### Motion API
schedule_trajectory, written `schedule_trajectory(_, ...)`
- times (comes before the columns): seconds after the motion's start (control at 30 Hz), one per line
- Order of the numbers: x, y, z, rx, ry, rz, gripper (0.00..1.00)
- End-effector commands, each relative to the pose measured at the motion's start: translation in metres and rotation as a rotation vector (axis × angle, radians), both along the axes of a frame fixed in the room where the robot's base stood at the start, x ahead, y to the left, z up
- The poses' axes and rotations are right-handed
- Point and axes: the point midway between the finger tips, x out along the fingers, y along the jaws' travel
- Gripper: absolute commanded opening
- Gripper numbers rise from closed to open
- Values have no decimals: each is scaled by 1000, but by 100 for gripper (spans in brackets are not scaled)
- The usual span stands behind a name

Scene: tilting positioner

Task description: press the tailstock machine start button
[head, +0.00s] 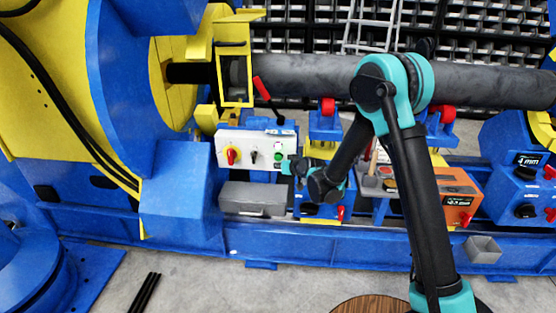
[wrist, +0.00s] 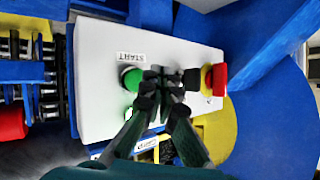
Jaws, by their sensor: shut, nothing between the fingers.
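A white control box (head: 256,143) stands left of my arm in the head view. Its green start button (head: 278,155) is at the right end of its face. In the wrist view the green button (wrist: 132,78) sits beside an upside-down START label (wrist: 131,57). My gripper (wrist: 165,82) is shut and empty. Its fingertips appear just right of the button in the wrist view, overlapping the panel and partly hiding a black knob (wrist: 191,78). In the head view my gripper (head: 288,167) is close to the button's lower right. I cannot tell whether it touches the panel.
A red knob on a yellow plate (wrist: 215,80) is at the panel's other end. A red-handled lever (head: 262,88) rises above the box. A grey metal box (head: 252,198) lies below it. An orange unit (head: 458,197) stands right of my arm.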

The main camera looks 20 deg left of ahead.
Motion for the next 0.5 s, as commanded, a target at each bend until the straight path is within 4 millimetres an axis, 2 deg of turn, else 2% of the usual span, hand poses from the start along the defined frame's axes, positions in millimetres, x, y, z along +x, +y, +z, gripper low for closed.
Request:
schedule_trajectory(0.3, -27, -7, 0, 1, 0, -1, 0)
schedule_trajectory(0.5, -30, -7, 0, 1, 0, -1, 0)
